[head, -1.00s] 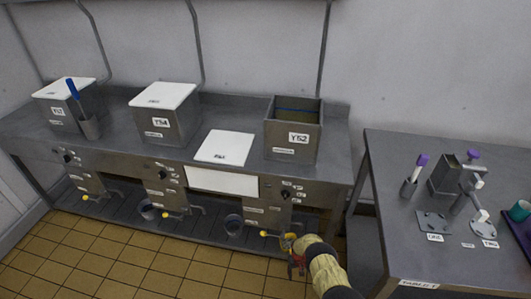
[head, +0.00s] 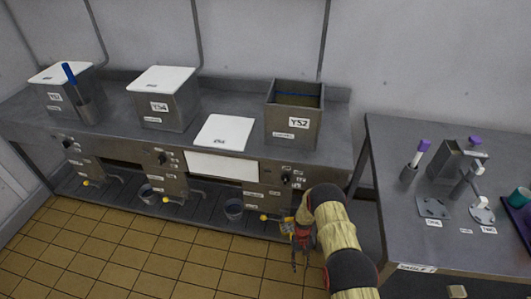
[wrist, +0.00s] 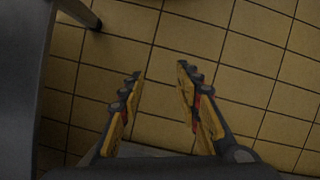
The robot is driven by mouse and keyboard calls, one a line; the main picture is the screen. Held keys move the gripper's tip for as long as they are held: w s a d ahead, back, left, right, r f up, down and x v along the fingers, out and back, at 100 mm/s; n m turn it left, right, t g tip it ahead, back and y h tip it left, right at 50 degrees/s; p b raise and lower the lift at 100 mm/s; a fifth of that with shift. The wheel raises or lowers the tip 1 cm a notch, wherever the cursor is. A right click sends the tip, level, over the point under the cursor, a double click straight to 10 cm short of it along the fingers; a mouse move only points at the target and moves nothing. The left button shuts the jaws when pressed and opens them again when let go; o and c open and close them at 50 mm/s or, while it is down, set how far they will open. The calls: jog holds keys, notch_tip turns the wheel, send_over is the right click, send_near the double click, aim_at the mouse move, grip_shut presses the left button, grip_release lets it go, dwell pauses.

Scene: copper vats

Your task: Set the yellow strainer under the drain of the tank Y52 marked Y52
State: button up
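The tank Y52 (head: 291,132) stands open, without a lid, at the right end of the steel counter in the head view. Below it is a drain with a yellow handle (head: 264,217). My gripper (head: 296,258) hangs over the floor in front of the counter's right end, just right of that drain. In the wrist view my gripper (wrist: 160,75) is open, its two fingers apart with only floor tiles between them. I cannot make out the yellow strainer in either view now; the area behind my gripper and arm is partly hidden.
A grey bucket (head: 233,209) stands on the low shelf left of the drain. A white lid (head: 224,133) lies beside the tank. Tank Y54 (head: 165,110) is farther left. A side table (head: 418,245) with tools stands right of my arm. The floor (head: 150,255) in front is clear.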

notch_tip(320, 180, up, 39)
jog(key=s+t, duration=0.1)
jog(key=s, duration=0.2)
jog(key=s+r+t+p, duration=0.1)
jog(key=s+r+t, duration=0.2)
jog(key=s+r, duration=0.4)
jog(key=s+d+r+t, duration=0.1)
jog(key=s+r+t, duration=0.2)
jog(key=s+r, duration=0.5)
jog(key=s+d+r+m+t+p, duration=0.1)
jog(key=s+r, duration=0.7)
jog(key=r, duration=1.4)
jog(key=shift+r+t+p, duration=0.15)
jog(key=shift+t+p, duration=0.15)
jog(key=shift+t, duration=0.6)
jog(key=shift+o, duration=0.5)
jog(key=shift+c, duration=1)
